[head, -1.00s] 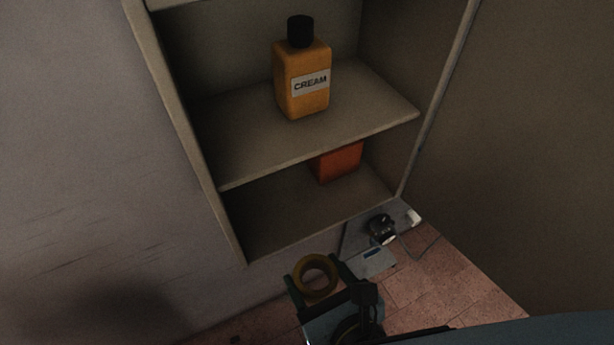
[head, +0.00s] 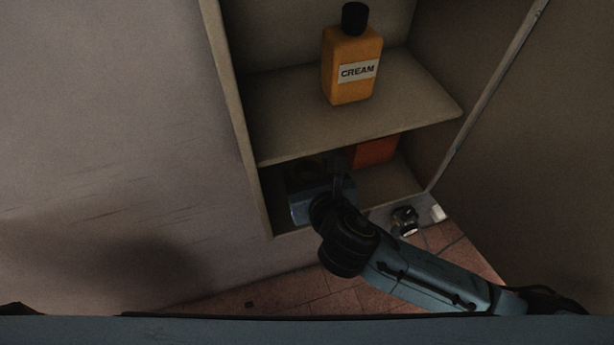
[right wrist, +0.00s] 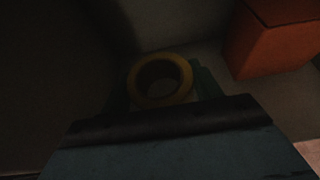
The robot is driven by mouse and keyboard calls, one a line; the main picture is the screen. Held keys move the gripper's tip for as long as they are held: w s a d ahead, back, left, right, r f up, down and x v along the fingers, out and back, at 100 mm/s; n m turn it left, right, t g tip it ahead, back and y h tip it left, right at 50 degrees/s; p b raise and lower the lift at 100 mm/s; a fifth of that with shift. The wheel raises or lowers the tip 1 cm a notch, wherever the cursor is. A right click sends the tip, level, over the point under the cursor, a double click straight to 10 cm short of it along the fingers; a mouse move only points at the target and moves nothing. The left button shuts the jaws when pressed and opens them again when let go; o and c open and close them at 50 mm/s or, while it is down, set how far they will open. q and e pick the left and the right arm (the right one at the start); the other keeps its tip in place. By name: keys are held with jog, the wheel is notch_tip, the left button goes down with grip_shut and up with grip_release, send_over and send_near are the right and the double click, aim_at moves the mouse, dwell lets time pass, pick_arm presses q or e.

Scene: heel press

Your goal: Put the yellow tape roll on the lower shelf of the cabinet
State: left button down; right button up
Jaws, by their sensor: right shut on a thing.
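The yellow tape roll (right wrist: 134,82) shows in the right wrist view between the fingers of my right gripper (right wrist: 160,84), which is shut on it. In the head view my right gripper (head: 305,178) reaches into the lower compartment of the cabinet (head: 246,140), under the middle board, and the roll is hidden there. The lower shelf (head: 395,188) is partly covered by my right arm. I cannot tell whether the roll touches the shelf. My left gripper is out of view.
An orange-red box (head: 376,151) stands on the lower shelf to the right of my gripper; it also shows in the right wrist view (right wrist: 272,42). An orange cream bottle (head: 350,72) stands on the board above. A small dark object (head: 404,221) lies below the cabinet.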

aim_at(307, 180)
jog(key=shift+w+a+r, duration=0.15)
jog(key=shift+w+a, duration=0.05)
jog(key=shift+w, duration=0.45)
jog(key=shift+s+f+b, duration=0.15)
jog(key=shift+f+b, duration=0.15)
jog(key=shift+f, duration=1.55)
jog(key=shift+f, duration=0.1)
jog(key=o, duration=1.1)
jog(key=shift+s+d, duration=0.1)
jog(key=v, duration=1.2)
jog(key=shift+p, duration=0.4)
